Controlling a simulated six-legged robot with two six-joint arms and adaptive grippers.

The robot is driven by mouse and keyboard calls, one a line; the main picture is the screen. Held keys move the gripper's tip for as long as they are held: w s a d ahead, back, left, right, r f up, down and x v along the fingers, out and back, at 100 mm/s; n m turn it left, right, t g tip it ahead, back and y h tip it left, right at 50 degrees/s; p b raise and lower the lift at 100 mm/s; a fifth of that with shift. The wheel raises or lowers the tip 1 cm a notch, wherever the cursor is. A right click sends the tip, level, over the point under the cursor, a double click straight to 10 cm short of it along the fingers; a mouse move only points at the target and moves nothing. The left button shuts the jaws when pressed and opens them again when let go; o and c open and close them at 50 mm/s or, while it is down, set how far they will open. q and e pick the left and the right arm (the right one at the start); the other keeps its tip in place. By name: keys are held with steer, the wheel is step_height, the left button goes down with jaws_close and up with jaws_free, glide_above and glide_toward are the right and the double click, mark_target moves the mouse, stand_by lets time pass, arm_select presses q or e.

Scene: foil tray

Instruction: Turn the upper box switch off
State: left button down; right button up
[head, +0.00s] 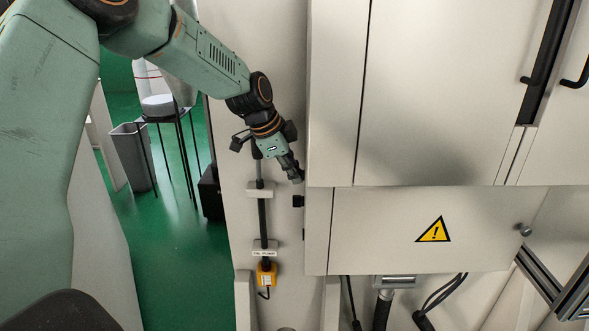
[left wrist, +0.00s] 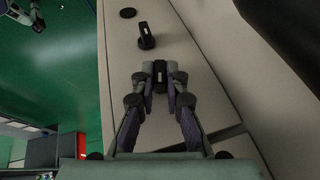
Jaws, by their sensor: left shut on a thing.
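My left gripper (head: 297,174) is at the left side face of the wall box (head: 335,110), fingers pointing down and right. In the left wrist view its fingertips (left wrist: 160,78) are closed on a black switch handle (left wrist: 160,84), which I take to be the upper box switch. In the head view the gripper hides this handle. Another black switch (head: 298,201) sticks out just below the gripper; it also shows in the left wrist view (left wrist: 146,36), apart from the fingers. My right gripper is not in view.
A vertical black rod with an orange block (head: 266,274) runs down the wall to the left. A warning triangle (head: 433,231) marks the lower panel. Green floor (head: 185,270) lies open further left, with a grey bin (head: 131,157).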

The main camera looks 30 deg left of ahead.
arm_select(q)
steer(key=shift+w+a+n+g+h+p, duration=0.15)
steer(key=shift+g+h+p, duration=0.25)
steer(key=shift+g+p, duration=0.3)
steer(key=shift+w+n+g+h+p, duration=0.15)
steer(key=shift+g+h+p, duration=0.3)
steer(key=shift+p, duration=0.45)
steer(key=shift+s, duration=0.1)
steer(key=c, duration=1.4)
jaws_free()
steer(key=shift+r, duration=0.1)
steer(key=shift+r, duration=0.2)
steer(key=v, duration=1.1)
steer(key=shift+a+r, duration=0.2)
steer(key=shift+r, duration=0.05)
steer(key=shift+s+f, duration=0.1)
